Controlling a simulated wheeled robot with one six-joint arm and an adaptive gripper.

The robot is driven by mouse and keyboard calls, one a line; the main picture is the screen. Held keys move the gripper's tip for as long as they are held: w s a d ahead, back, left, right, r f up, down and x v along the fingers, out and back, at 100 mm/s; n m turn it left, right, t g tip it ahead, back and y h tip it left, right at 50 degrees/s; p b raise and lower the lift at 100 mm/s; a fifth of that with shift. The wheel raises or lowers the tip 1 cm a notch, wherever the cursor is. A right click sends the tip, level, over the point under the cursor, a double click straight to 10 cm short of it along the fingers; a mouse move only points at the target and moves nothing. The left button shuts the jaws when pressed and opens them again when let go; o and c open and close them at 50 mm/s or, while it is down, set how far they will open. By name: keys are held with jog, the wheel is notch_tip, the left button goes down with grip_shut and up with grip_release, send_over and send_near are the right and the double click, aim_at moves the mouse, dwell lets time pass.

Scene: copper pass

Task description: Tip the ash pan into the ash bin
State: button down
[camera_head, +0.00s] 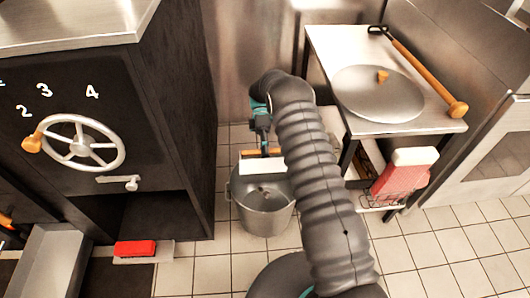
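The ash bin (264,218) is a grey metal bucket standing upright on the tiled floor, right of the dark stove. A pale, flat-sided piece with an orange handle, which looks like the ash pan (262,167), is over the bin's back rim. My gripper (263,147) points down at the orange handle and appears shut on it. My dark ribbed arm hides part of this area on the right. Some dark bits show inside the bin. The pan's inside and its exact tilt cannot be made out.
The stove (170,120) has a handwheel (82,143) and an open dark recess below. A grey metal trough (50,262) and a red block (135,248) are low at left. A side table (325,50) with a round lid (378,94) stands right, with a red-and-white item (405,178) below.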

jog(key=shift+r, duration=0.15)
notch_tip(320, 180, down, 3)
jog(key=shift+f+b, duration=0.1)
jog(key=shift+b, duration=0.7)
dwell(0.4)
